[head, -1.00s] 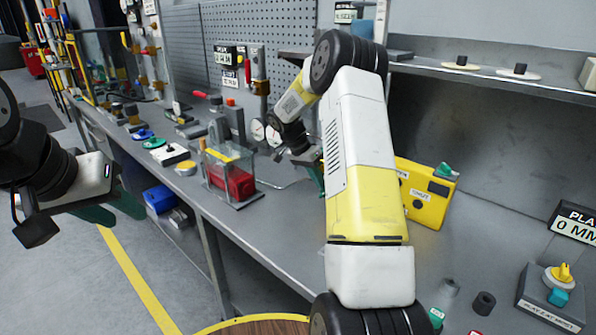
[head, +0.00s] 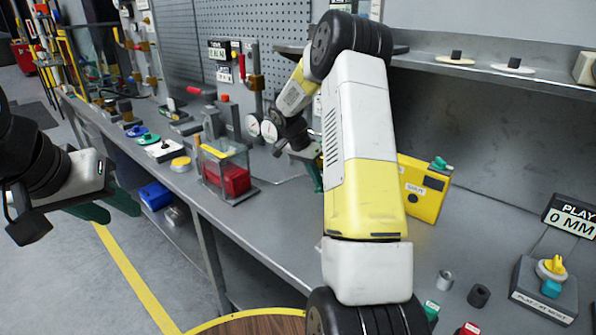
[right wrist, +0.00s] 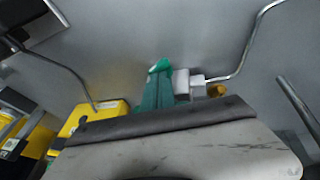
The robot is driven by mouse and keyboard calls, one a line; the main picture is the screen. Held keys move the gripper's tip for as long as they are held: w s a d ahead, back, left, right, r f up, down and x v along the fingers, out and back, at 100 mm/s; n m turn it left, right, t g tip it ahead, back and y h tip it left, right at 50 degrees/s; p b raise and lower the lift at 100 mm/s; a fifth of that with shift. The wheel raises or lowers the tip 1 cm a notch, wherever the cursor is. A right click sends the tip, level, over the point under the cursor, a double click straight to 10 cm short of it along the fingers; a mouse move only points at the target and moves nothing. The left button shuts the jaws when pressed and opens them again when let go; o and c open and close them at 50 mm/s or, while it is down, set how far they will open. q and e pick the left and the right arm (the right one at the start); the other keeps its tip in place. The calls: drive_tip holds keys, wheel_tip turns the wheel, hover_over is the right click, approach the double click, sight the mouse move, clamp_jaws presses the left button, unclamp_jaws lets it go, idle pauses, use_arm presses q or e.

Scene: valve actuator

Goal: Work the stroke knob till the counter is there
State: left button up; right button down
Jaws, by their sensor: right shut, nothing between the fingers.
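A grey box with a yellow knob (head: 551,268) and a cyan part (head: 551,288) stands at the right of the bench. The counter sign (head: 570,217) behind it reads "PLAY 0 MM". A yellow box (head: 422,190) with a teal knob (head: 440,163) stands behind my right arm. I cannot tell which knob is the stroke knob. My right gripper (head: 317,176) is partly hidden by its own arm, over the bench left of the yellow box. Its green fingers (right wrist: 158,86) are shut and empty in the right wrist view. My left gripper (head: 106,206) is open and empty, off the bench front.
A clear-walled case with a red block (head: 233,179) stands mid-bench, with gauges (head: 262,128) behind. A shelf (head: 480,68) runs above. In the right wrist view, a grey pipe (right wrist: 243,60) and white fitting (right wrist: 188,84) are close by.

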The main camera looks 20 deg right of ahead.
drive_tip(key=shift+s+d+t, duration=0.15)
drive_tip(key=shift+s+t, duration=0.05)
drive_tip(key=shift+t, duration=0.2)
drive_tip(key=shift+s+d+t+y, duration=0.3)
drive_tip(key=shift+s+t+y, duration=0.35)
drive_tip(key=shift+t, duration=0.25)
drive_tip(key=shift+s+d+f+m+t+y, duration=0.15)
drive_tip(key=shift+s+m+t+y, duration=0.15)
drive_tip(key=shift+t, duration=0.25)
drive_tip(key=shift+s+d+r+m+t+y, duration=0.1)
drive_tip(key=shift+d+m+t+y, duration=0.1)
drive_tip(key=shift+t+y, duration=0.25)
drive_tip(key=shift+s+d+f, duration=0.2)
drive_tip(key=shift+s+f, duration=0.2)
drive_tip(key=shift+s, duration=0.05)
drive_tip(key=shift+s+f, duration=0.1)
